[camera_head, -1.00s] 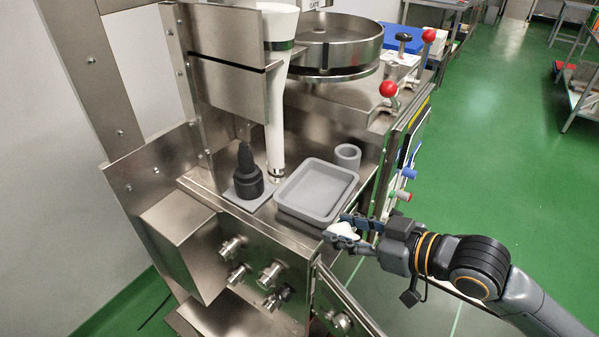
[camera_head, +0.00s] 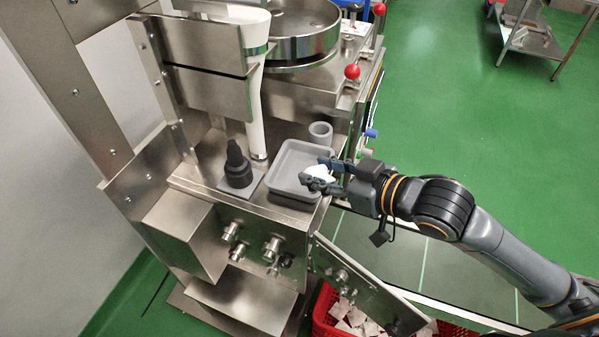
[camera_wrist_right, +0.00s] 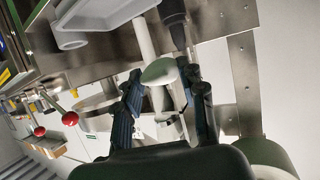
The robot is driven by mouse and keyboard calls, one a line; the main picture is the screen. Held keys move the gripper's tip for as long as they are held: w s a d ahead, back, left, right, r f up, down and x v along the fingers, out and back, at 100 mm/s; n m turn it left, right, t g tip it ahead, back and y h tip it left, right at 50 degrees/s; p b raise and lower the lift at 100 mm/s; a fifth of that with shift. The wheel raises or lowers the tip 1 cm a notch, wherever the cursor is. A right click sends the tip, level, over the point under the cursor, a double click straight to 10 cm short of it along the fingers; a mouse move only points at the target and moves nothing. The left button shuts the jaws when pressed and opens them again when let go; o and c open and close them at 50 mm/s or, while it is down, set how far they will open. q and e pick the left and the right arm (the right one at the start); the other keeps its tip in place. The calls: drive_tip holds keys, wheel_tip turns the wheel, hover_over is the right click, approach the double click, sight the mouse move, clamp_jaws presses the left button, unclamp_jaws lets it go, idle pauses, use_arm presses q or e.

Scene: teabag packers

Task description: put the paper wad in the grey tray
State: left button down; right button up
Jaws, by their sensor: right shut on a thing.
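The white paper wad (camera_head: 319,172) is held between the fingers of my right gripper (camera_head: 322,176). It also shows in the right wrist view (camera_wrist_right: 158,72) between the two dark fingers (camera_wrist_right: 160,88). The grey tray (camera_head: 283,187) sits on the steel machine ledge. In the head view the gripper and wad overlap the tray's right side; the gap in height between them is hard to judge. In the wrist view the tray's pale wall (camera_wrist_right: 92,18) shows at the top. My left gripper is in no view.
A grey cup (camera_head: 320,134) stands behind the tray. A black bottle-shaped thing (camera_head: 238,165) on a grey plate stands left of it, near a white upright tube (camera_head: 256,110). An open steel door (camera_head: 365,285) and a red crate (camera_head: 325,303) with several teabags are below.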

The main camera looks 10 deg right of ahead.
drive_tip(key=shift+w+f+b, duration=0.7)
drive_tip(key=shift+b, duration=2.7)
drive_tip(key=shift+w, duration=0.3)
drive_tip(key=w+f, duration=0.2)
drive_tip(key=w, duration=0.4)
hover_over(302, 168)
drive_tip(key=s, duration=0.3)
drive_tip(key=f, duration=0.5)
drive_tip(key=shift+a+f+p, duration=0.2)
drive_tip(key=shift+a+p, duration=0.05)
drive_tip(key=shift+p, duration=0.15)
drive_tip(key=shift+w+f, duration=0.15)
drive_tip(key=shift+f, duration=0.05)
drive_tip(key=f, duration=0.3)
drive_tip(key=shift+w, duration=0.3)
drive_tip(key=shift+f, duration=0.35)
drive_tip(key=shift+f, duration=0.1)
drive_tip(key=o, duration=0.7)
drive_tip(key=shift+c, duration=0.2)
